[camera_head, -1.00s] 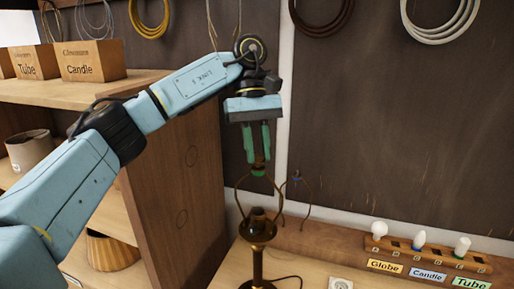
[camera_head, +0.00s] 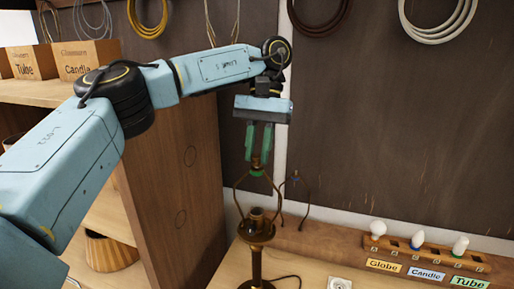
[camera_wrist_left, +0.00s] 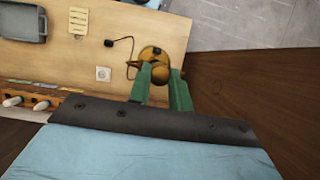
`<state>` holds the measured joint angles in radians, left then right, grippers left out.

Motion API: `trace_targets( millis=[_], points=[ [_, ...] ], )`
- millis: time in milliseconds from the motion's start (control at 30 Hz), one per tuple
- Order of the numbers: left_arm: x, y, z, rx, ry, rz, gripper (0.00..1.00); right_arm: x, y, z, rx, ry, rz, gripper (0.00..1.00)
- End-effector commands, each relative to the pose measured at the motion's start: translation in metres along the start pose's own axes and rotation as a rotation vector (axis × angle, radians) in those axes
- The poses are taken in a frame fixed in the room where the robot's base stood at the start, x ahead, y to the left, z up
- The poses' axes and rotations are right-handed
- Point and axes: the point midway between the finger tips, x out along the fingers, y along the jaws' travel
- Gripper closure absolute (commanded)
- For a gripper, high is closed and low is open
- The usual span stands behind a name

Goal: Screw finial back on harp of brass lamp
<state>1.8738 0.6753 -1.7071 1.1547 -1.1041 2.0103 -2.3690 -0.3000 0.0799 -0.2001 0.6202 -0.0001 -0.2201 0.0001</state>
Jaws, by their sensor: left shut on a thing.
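The brass lamp (camera_head: 257,231) stands upright on the table in the head view. Its harp (camera_head: 237,190) rises in a loop from the socket. My left gripper (camera_head: 257,171) points down at the top of the harp. Its green fingers are shut on a small brown-brass piece, seemingly the finial (camera_head: 257,160), mostly hidden between them. I cannot tell whether the finial touches the harp's top. In the left wrist view, the lamp (camera_wrist_left: 150,53) shows from above beyond the fingertips (camera_wrist_left: 161,73). My right gripper is not in view.
A wooden bulb rack (camera_head: 400,250) with Globe, Candle and Tube labels stands to the right. A thin dark bent wire (camera_head: 308,200) rises behind the lamp. A wooden shelf unit (camera_head: 180,200) is close on the left. A white socket plate (camera_head: 340,284) lies on the table.

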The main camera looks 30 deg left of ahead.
Motion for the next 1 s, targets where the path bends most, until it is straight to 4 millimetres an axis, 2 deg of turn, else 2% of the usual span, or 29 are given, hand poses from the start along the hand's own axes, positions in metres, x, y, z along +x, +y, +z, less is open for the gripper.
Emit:
trace_targets(
  millis=[267, 300, 500, 767, 1000],
  points=[
    [-0.0003, 0.0002, -0.0001, 0.029, 0.001, -0.009, 1.0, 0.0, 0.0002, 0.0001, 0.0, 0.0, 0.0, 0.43],
    [-0.0003, 0.0002, -0.0001, 0.029, 0.001, -0.009, 0.77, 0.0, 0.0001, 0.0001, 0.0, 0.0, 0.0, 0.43],
    [-0.0001, 0.0001, -0.0002, 0.027, 0.0, -0.009, 0.54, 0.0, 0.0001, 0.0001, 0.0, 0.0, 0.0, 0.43],
    [0.0003, -0.0004, -0.0003, 0.014, 0.0, -0.004, 0.54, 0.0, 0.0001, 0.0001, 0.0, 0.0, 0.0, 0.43],
    [0.0011, -0.0027, -0.0005, -0.232, -0.001, 0.102, 0.54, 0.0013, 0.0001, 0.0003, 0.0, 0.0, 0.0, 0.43]
  ],
)
